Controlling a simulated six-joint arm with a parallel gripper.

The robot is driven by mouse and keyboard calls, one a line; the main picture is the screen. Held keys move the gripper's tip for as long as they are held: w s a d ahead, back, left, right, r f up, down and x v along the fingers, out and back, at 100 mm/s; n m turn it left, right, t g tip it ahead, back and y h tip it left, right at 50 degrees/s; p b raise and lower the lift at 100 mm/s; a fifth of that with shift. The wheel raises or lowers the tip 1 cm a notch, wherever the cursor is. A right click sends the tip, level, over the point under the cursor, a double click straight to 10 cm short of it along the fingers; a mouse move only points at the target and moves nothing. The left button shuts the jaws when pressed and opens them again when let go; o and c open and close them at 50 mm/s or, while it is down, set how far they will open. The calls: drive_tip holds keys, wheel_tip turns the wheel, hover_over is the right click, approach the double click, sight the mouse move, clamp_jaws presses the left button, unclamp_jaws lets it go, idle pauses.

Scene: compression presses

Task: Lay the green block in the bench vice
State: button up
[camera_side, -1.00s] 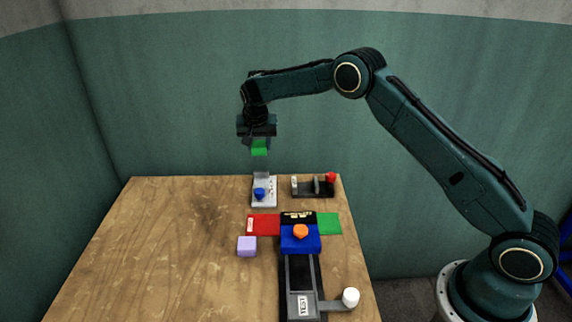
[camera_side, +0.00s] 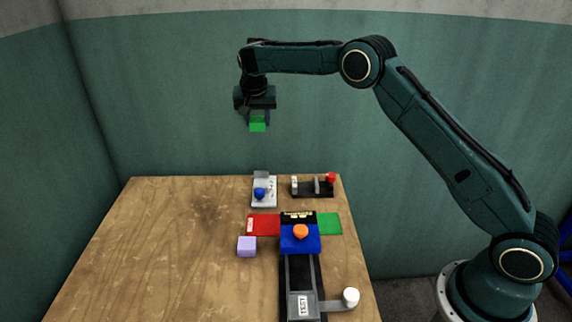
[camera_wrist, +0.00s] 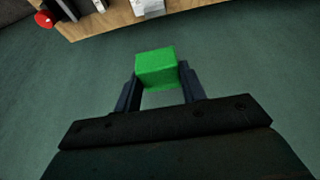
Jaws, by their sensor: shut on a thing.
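My gripper (camera_side: 258,119) is shut on the green block (camera_side: 258,127) and holds it high above the far edge of the table.
A light grey device with a blue knob (camera_side: 263,192) stands left of the vice. A larger press with a blue block and orange knob (camera_side: 300,233) lies nearer, between a red pad (camera_side: 264,225) and a green pad (camera_side: 330,223). A lilac cube (camera_side: 247,246) sits left. The table's left is clear.

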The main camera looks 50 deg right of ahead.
drive_tip(key=shift+d+f, duration=0.1)
drive_tip(key=shift+s+d+f+n, duration=0.2)
drive_tip(key=shift+d+f+n, duration=0.2)
drive_tip(key=shift+d+n, duration=0.2)
drive_tip(key=s+d+f+n+y, duration=0.6)
drive_tip(key=s+f+n, duration=0.5)
drive_tip(key=n, duration=0.5)
drive_tip(key=shift+s+d+n, duration=0.4)
drive_tip(key=shift+s+d, duration=0.1)
drive_tip(key=shift+s, duration=0.2)
drive_tip(key=shift+f, duration=0.25)
drive_tip(key=shift+f, duration=2.75)
drive_tip(key=shift+f, duration=0.75)
